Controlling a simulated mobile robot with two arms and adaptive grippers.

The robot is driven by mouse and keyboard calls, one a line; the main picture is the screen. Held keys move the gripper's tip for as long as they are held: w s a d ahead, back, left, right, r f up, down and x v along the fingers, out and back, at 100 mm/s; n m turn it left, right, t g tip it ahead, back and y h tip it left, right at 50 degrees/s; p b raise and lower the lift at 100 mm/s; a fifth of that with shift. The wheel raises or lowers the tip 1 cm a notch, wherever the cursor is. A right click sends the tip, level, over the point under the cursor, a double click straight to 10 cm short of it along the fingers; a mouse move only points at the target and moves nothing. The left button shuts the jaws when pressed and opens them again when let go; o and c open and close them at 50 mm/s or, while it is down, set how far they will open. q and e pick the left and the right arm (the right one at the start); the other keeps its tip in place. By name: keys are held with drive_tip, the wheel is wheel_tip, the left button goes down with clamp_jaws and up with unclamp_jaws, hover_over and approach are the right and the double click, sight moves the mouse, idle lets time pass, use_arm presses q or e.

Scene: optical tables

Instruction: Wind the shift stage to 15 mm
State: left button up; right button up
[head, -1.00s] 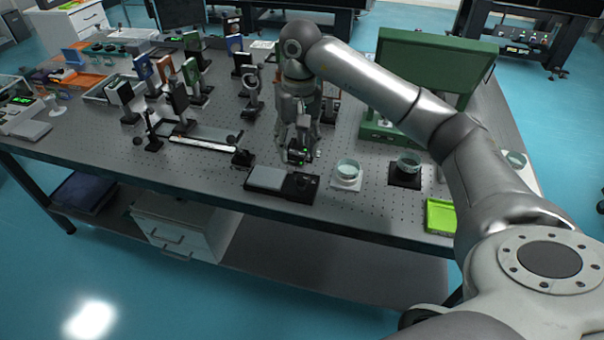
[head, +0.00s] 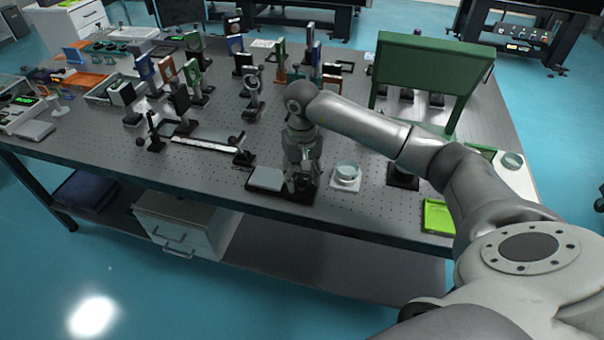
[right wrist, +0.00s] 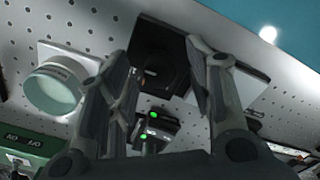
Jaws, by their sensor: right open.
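A low black unit with a pale grey plate (head: 267,179), which looks like the shift stage, lies near the table's front edge. In the right wrist view its plate (right wrist: 236,82) is partly behind a finger, and a round dark knob (right wrist: 160,68) shows on its black part. My right gripper (head: 302,187) points down over this black part. In the right wrist view the open fingers (right wrist: 158,58) stand on either side of the knob; I cannot tell whether they touch it. No scale reading is legible. My left gripper is not in view.
A glass dish (head: 346,173) on a white pad stands just right of the gripper. A black rail with a pale scale (head: 205,145) lies to the left. A green stand (head: 432,62) and a lime tray (head: 437,217) are further right. Green lights (right wrist: 152,115) show near the knob.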

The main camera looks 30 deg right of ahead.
drive_tip(key=shift+c, duration=0.2)
drive_tip(key=c, duration=1)
